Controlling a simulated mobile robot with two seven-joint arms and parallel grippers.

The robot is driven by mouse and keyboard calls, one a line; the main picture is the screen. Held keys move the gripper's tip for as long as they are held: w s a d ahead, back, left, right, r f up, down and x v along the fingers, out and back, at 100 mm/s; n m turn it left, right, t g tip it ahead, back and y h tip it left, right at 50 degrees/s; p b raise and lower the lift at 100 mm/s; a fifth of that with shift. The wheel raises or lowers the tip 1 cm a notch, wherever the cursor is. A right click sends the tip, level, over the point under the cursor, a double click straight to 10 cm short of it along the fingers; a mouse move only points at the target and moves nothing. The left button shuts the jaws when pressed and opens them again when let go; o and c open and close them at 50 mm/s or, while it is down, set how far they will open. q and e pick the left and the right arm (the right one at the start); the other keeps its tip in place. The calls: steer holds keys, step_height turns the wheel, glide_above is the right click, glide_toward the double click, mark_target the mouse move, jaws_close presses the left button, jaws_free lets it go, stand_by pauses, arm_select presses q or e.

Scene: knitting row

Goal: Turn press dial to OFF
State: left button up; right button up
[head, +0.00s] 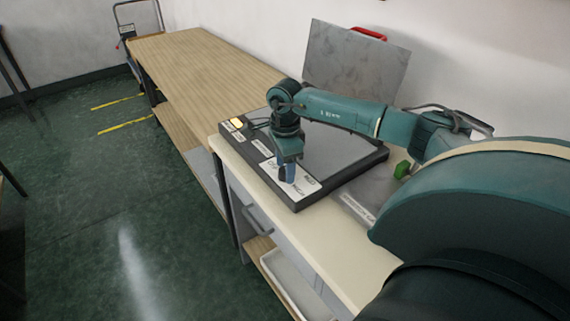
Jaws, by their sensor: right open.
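The press (340,150) sits on the cream worktop with its grey lid (352,62) raised behind it. A white dial plate (305,184) with small lettering lies on the front of its dark base. My right gripper (286,176) points down over this plate, with its jaws open. The fingers cover the dial's place, so I cannot tell the dial's setting or whether they touch it. An amber lamp (237,123) glows at the base's left corner. My left gripper is not in view.
A red handle (369,33) tops the lid. A green object (402,169) stands right of the press, near my right arm. A long wooden bench (190,62) runs to the back left. The green floor in front is open.

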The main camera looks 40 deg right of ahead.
steer(key=shift+c, duration=0.4)
steer(key=c, duration=0.9)
